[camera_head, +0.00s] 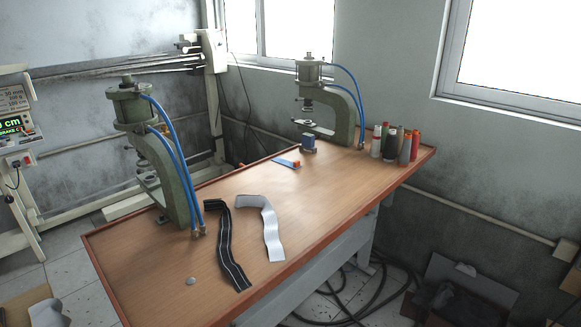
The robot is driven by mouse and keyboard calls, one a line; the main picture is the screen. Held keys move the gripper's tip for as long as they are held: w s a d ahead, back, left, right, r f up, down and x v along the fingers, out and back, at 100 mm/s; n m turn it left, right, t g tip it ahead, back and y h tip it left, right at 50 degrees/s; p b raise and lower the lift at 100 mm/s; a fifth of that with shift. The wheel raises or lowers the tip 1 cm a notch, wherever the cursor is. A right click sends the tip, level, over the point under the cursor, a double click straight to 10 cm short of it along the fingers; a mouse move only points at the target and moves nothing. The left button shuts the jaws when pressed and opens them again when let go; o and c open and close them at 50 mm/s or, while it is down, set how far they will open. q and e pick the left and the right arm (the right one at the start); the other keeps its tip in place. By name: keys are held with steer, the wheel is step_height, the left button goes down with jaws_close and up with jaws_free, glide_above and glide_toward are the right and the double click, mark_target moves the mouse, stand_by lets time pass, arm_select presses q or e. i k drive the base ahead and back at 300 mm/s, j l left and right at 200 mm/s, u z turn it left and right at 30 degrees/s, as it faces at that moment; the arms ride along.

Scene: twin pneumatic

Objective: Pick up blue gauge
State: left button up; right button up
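A flat blue strip (284,162) with an orange block (296,164) at its right end lies on the wooden table (330,186), toward the far side; it looks like the blue gauge. A small dark blue block (308,141) on a dark base stands just behind and right of it, at the foot of the far press. From this view I cannot be sure which of the two is the gauge. Neither of my grippers shows in the head view.
Two green pneumatic presses with blue hoses stand on the table, one near left (170,170), one far (341,110). Several thread spools (391,143) stand at the far right. Black (231,253) and white (270,228) straps lie centre-left. The table's right half is mostly clear.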

mark_target(307, 139)
steer(key=i+l+u, duration=0.1)
steer(key=l, duration=0.2)
steer(key=i+l+u, duration=0.1)
steer(key=i+l, duration=0.15)
steer(key=i+l+u, duration=0.1)
steer(key=l, duration=0.3)
steer(key=i+l+u, duration=0.1)
steer(key=l, duration=0.2)
steer(key=i+l+u, duration=0.1)
steer(key=l, duration=0.25)
steer(key=i, duration=0.1)
